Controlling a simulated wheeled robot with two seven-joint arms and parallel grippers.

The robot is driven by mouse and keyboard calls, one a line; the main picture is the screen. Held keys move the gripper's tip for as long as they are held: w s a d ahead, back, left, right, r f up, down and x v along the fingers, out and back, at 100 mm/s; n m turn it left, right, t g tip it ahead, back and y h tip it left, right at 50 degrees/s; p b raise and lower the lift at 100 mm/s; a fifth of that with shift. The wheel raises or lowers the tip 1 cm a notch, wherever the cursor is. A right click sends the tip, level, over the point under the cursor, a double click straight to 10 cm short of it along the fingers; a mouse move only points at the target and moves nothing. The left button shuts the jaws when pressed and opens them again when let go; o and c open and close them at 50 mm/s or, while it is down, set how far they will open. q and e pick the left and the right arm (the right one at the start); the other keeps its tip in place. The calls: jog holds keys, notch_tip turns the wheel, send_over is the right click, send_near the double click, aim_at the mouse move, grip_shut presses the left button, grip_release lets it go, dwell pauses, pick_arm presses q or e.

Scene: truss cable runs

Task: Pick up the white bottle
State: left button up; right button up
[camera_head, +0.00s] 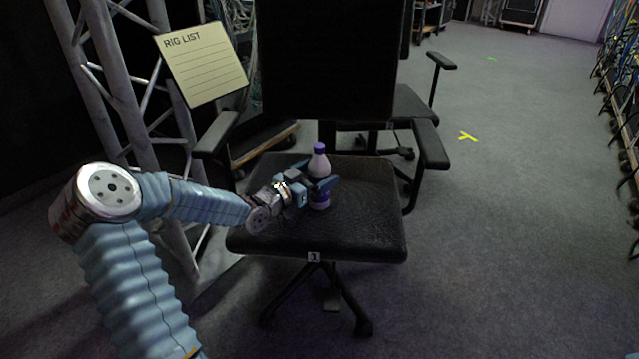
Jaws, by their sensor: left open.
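The white bottle (319,164) has a purple cap and a purple band low on its body. It stands upright on the seat of a black office chair (362,231). My left gripper (322,184) is open at the bottle, with its fingers reaching around or beside the bottle's middle. Part of the bottle's body is hidden behind a finger. I cannot tell whether the fingers touch it. My right gripper is not in view.
The chair's backrest (330,60) rises behind the bottle, with armrests (430,144) at both sides. A grey truss (118,85) and a "RIG LIST" sheet (203,68) stand at left. Another chair is behind. Open floor (530,200) lies to the right.

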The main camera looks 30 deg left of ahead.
pick_arm(q)
jog(key=shift+x, duration=1.5)
jog(key=c, duration=1.1)
jog(key=shift+c, duration=0.9)
jog(key=shift+r, duration=0.1)
